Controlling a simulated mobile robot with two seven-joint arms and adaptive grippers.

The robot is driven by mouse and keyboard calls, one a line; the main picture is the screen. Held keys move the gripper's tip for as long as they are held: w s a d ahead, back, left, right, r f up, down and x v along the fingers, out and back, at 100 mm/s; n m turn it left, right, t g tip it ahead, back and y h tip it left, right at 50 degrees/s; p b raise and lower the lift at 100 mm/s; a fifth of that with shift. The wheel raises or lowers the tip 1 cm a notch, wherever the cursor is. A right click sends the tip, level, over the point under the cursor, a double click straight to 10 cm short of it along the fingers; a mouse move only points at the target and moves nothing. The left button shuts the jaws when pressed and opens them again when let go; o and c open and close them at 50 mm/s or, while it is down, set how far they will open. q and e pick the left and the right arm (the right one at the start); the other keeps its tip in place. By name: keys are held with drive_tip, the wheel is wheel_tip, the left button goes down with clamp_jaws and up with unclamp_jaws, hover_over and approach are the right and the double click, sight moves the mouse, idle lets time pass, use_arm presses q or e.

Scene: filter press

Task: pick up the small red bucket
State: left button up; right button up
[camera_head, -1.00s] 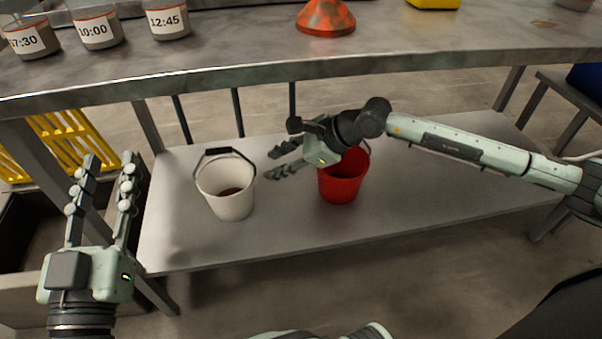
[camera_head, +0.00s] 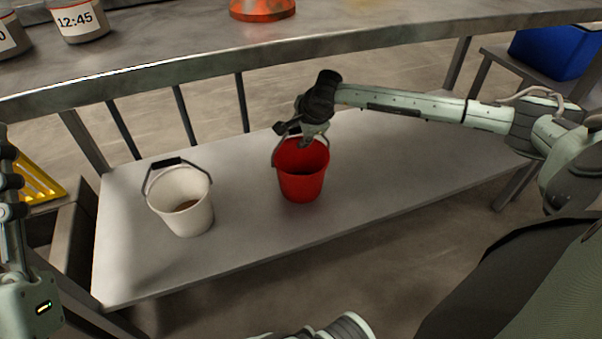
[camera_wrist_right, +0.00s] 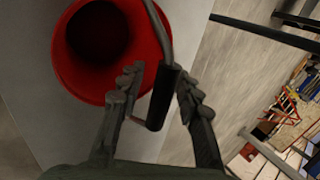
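The small red bucket (camera_head: 302,180) stands upright on the lower shelf, to the right of the white bucket. In the right wrist view the red bucket (camera_wrist_right: 78,78) shows its open mouth, with its dark handle grip (camera_wrist_right: 161,98) raised beside the rim. My right gripper (camera_head: 292,131) is at the back rim of the red bucket, by the handle. My left gripper (camera_head: 8,185) is partly cut off at the left edge.
The upper table top (camera_head: 200,50) overhangs behind, with jars (camera_head: 78,18) and an orange object (camera_head: 262,8). A blue box (camera_head: 555,50) is at far right. The shelf's right part is clear.

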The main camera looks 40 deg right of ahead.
drive_tip(key=shift+w+f, duration=0.25)
drive_tip(key=shift+f, duration=0.1)
drive_tip(key=shift+c, duration=0.3)
clamp_jaws()
drive_tip(key=shift+r, duration=0.15)
